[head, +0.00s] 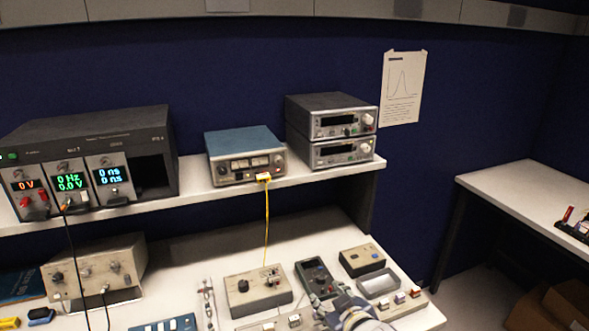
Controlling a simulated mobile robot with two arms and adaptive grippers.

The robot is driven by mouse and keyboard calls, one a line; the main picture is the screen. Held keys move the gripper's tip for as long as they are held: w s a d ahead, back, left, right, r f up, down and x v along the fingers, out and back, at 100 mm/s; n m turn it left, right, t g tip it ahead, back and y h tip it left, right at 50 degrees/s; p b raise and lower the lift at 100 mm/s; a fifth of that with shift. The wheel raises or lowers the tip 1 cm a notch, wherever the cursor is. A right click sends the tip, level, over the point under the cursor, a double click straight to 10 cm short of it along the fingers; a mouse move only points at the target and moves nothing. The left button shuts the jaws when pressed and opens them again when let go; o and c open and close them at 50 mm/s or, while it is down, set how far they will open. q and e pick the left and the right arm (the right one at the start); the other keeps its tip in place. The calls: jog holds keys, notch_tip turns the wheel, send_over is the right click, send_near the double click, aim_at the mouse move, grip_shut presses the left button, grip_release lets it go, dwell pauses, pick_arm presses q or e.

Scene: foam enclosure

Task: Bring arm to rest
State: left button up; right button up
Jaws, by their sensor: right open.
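My right gripper (338,303) shows at the bottom edge of the head view, a little right of centre. It is grey and only partly in view. It is open, and I see nothing held in it. It is in front of the lower bench, near a dark handheld meter (316,278) and a row of small switches. I cannot tell its height above the bench. My left gripper is not in view.
A shelf (300,176) carries a modular rack (92,160), a blue-topped unit (244,155) and two stacked instruments (332,130). A yellow cable (267,225) hangs to a grey box (258,290). A side table (525,205) stands right, beyond an open gap.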

jog(key=s+d+f+m+g+h, duration=0.1)
jog(key=s+d+f+g, duration=0.25)
jog(key=s, duration=0.65)
jog(key=s+d+f+m+g, duration=0.2)
jog(key=s+d+f, duration=0.15)
jog(key=s, duration=0.75)
jog(key=s+d+f+m+g+h, duration=0.1)
jog(key=s+d+f+g, duration=0.3)
jog(key=s, duration=0.6)
notch_tip(320, 180, down, 30)
jog(key=s+a+b, duration=0.1)
jog(key=s+b, duration=0.1)
jog(key=b, duration=0.1)
jog(key=s+d+f+g+b, duration=0.1)
jog(key=s+d+f, duration=0.2)
jog(key=s+f, duration=1.3)
jog(key=shift+s+f+b, duration=0.2)
jog(key=shift+f+b, duration=0.15)
jog(key=shift+f, duration=0.35)
